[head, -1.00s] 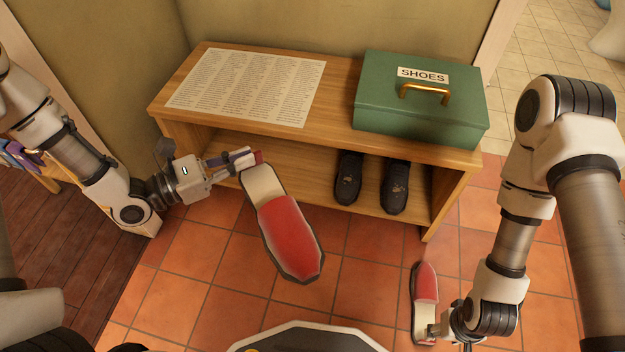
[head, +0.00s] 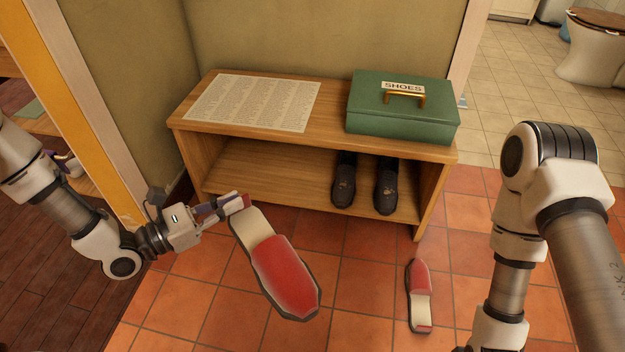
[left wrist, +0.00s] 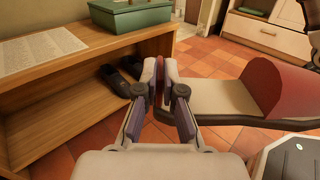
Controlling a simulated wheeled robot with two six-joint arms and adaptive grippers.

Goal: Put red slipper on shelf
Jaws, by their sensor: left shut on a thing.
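A red slipper (head: 285,275) with a pale insole hangs from my left gripper (head: 244,203), in front of the wooden shelf unit (head: 300,120). The gripper is shut on the slipper's heel end, and its toe points down to the right. The left wrist view shows the fingers (left wrist: 166,85) closed at the slipper's heel (left wrist: 215,98). A second red slipper (head: 419,283) lies on the floor right of the held one. The lower shelf (head: 265,170) has bare room at left. My right arm shows at right; its gripper is out of frame.
Black shoes (head: 385,188) stand on the right part of the lower shelf. A green box (head: 400,110) labelled SHOES and a printed sheet (head: 255,102) lie on top. The wall is behind; a toilet (head: 592,50) is far right.

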